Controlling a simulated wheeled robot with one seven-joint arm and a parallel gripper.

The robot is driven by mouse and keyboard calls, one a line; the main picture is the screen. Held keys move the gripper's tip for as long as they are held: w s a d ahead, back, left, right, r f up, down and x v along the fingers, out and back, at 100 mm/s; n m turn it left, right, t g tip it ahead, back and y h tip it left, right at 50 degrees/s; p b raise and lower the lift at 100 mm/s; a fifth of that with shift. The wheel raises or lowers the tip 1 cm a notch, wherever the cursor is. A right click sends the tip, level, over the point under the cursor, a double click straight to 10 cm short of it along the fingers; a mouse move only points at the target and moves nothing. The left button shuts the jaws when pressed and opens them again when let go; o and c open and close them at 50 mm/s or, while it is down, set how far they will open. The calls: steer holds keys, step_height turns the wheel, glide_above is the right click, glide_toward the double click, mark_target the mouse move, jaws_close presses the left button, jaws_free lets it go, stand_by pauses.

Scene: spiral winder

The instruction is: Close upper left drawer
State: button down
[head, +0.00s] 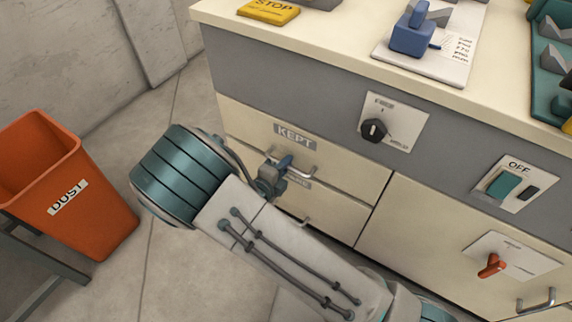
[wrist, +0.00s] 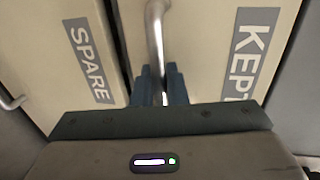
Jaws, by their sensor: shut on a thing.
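The upper left drawer (head: 245,120) has a cream front with a KEPT label (head: 295,136). Its label also shows in the wrist view (wrist: 247,50). Its metal handle (wrist: 156,35) runs between my gripper's fingers (wrist: 160,85), which are shut on it. In the head view my gripper (head: 277,172) is at this handle, just below the KEPT label. The drawer front looks near flush with the cabinet; I cannot tell whether a small gap is left. My gripper and forearm hide part of the drawer fronts.
The lower drawer, labelled SPARE (wrist: 90,60), has its own handle (wrist: 12,102) close below. An orange DUST bin (head: 75,190) stands left of my arm. A black knob (head: 374,130) and a red lever (head: 491,266) stick out of the cabinet. Floor shows between bin and cabinet.

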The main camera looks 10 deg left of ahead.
steer(key=c, duration=1.5)
jaws_free()
steer(key=shift+w+d, duration=0.1)
steer(key=shift+w, duration=0.15)
steer(key=shift+c, duration=0.2)
steer(key=p+v, duration=0.4)
steer(key=v, duration=1)
steer(key=shift+f, duration=0.1)
